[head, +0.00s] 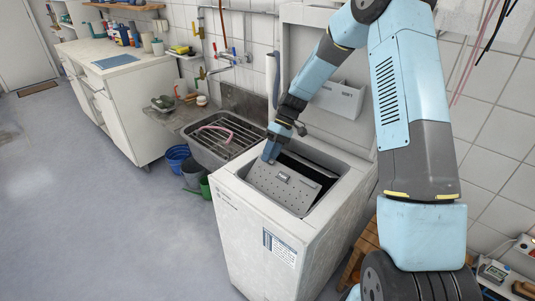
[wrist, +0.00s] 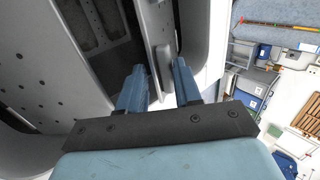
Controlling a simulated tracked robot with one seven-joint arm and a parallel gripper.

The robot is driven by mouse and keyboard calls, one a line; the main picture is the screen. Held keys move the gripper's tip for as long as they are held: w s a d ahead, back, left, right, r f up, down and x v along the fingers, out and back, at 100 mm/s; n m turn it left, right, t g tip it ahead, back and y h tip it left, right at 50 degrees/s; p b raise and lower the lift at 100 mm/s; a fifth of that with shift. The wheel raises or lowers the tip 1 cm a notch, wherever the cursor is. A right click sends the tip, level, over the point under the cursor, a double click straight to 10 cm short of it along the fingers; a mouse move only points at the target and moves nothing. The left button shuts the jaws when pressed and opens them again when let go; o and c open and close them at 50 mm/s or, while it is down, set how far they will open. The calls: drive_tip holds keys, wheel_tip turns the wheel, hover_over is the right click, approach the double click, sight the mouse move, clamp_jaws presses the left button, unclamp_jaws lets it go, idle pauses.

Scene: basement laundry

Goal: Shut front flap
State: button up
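The top-loading washing machine (head: 290,235) stands in the middle of the head view with its top opening uncovered. A grey perforated flap (head: 283,188) with a small latch piece lies tilted in the front of the opening, and the drum behind it is dark. My gripper (head: 270,151) is at the left rear edge of the opening, close to the flap's upper left corner. In the wrist view my gripper's two blue fingers (wrist: 160,78) are apart, with a narrow grey panel edge showing between them. Perforated metal (wrist: 30,85) fills the left. I cannot tell whether the fingers touch anything.
A sink with a metal rack (head: 215,140) stands left of the machine, with buckets (head: 190,172) below. A white cabinet (head: 125,95) is farther left. A wall-side holder (head: 338,98) is behind the opening. The floor (head: 100,220) at left is clear.

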drive_tip(key=shift+o, duration=0.6)
drive_tip(key=shift+w+r, duration=0.1)
drive_tip(key=shift+r, duration=0.05)
drive_tip(key=s+d+r, duration=0.3)
drive_tip(key=s+r, duration=0.9)
drive_tip(key=s, duration=0.1)
drive_tip(key=shift+s+d+r, duration=0.3)
drive_tip(key=shift+r, duration=0.05)
drive_tip(key=shift+c, duration=0.2)
